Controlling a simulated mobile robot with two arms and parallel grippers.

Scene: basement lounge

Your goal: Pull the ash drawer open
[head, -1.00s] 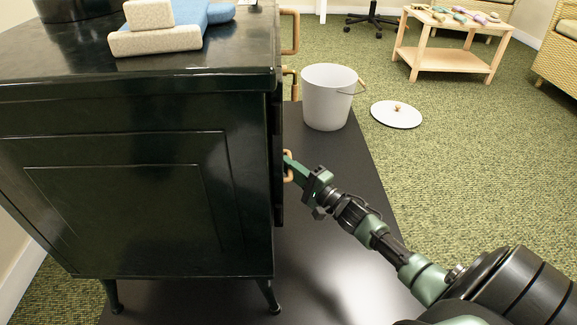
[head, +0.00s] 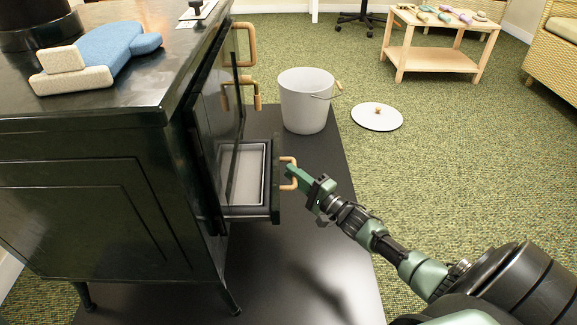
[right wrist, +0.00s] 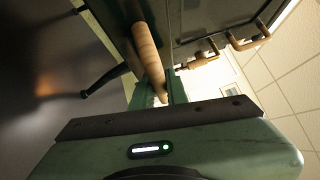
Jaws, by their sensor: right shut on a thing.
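The ash drawer (head: 249,212) sticks out from the lower front of the black stove (head: 110,200). Its pale grey inside shows from above. Its wooden handle (head: 290,172) is on the drawer front. My right gripper (head: 292,174) is shut on this handle, coming from the right. In the right wrist view the handle (right wrist: 148,45) runs between the fingers (right wrist: 170,88). The fingertips are partly hidden by the handle. My left gripper is not in view.
A white bucket (head: 306,102) stands on the dark floor plate (head: 300,250) behind the drawer, its lid (head: 377,116) on the green carpet. Other wooden handles (head: 244,45) jut from the stove above the drawer. A low wooden table (head: 436,50) stands farther back.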

